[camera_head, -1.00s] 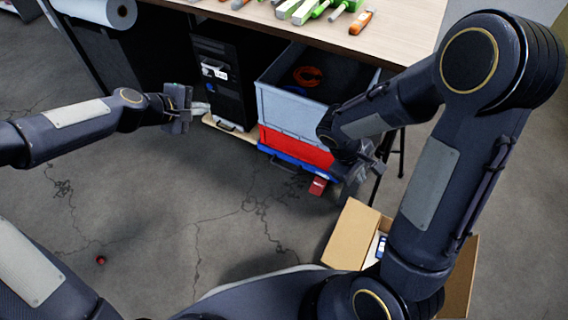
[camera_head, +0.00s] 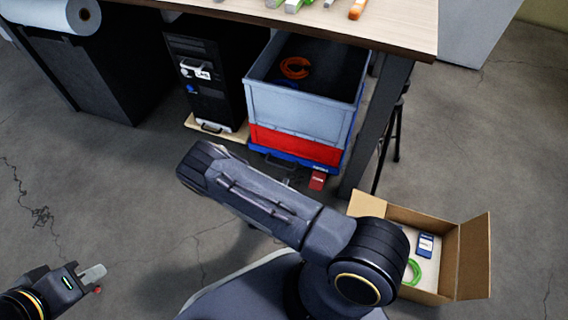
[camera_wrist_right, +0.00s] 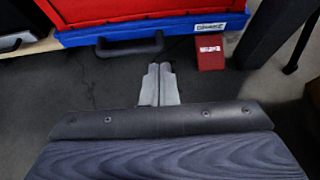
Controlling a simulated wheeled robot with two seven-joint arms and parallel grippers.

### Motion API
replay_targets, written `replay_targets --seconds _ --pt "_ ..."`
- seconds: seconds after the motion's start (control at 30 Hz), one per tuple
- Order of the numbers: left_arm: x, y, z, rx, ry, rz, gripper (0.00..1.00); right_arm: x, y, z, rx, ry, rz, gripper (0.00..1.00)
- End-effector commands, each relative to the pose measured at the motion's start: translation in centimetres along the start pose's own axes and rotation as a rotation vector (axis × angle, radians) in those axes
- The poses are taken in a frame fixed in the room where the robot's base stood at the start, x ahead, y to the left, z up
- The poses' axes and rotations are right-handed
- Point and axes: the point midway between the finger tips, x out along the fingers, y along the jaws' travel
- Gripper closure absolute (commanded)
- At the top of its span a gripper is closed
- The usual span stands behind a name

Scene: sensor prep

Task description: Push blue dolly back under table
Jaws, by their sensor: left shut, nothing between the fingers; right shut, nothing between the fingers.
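The blue dolly (camera_head: 292,158) sits on the floor under the table (camera_head: 388,22), carrying a red crate (camera_head: 300,147) with a grey-blue crate (camera_head: 300,108) on top. In the right wrist view, the dolly's blue edge (camera_wrist_right: 150,31) crosses the top, with a dark handle (camera_wrist_right: 130,48) on its front. My right gripper (camera_wrist_right: 160,72) is shut and empty, its fingertips just in front of the handle; contact is unclear. In the head view my right arm mostly hides it. My left gripper (camera_head: 95,273) is shut and empty over open floor at lower left.
A red tag-like block (camera_head: 317,180) lies at the dolly's front right. A black computer tower (camera_head: 205,85) stands left on a wooden board (camera_head: 218,131). A table leg (camera_head: 376,125) is close on the right. An open cardboard box (camera_head: 450,262) sits front right.

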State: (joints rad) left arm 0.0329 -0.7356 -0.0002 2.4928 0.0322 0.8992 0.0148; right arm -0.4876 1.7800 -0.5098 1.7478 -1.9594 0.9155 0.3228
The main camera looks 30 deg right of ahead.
Motion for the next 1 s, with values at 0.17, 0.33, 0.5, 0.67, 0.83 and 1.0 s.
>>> replay_targets --seconds 0.17,0.33,0.5,0.67,0.83,1.0 --pt "0.7 -0.4 0.6 0.003 0.0 0.0 1.0 1.6 0.0 -0.5 -0.009 0.0 0.006 1.0" --pt "2.1 -1.0 1.2 0.002 0.001 0.0 1.0 5.0 -0.1 -0.6 -0.007 -0.002 0.003 1.0" --pt "3.6 -1.7 2.0 0.002 0.001 0.0 1.0 8.8 0.0 -0.7 -0.007 -0.001 0.004 1.0" --pt "4.7 -2.2 2.5 0.001 0.001 0.0 1.0 11.4 0.1 0.1 -0.007 -0.001 0.004 1.0" --pt "5.4 -2.5 2.9 0.001 0.002 0.0 1.0 13.0 0.1 1.3 -0.008 -0.001 0.005 1.0" --pt "5.5 -2.6 2.9 0.001 0.002 0.0 1.0 13.5 0.1 1.7 -0.008 0.001 0.004 1.0"
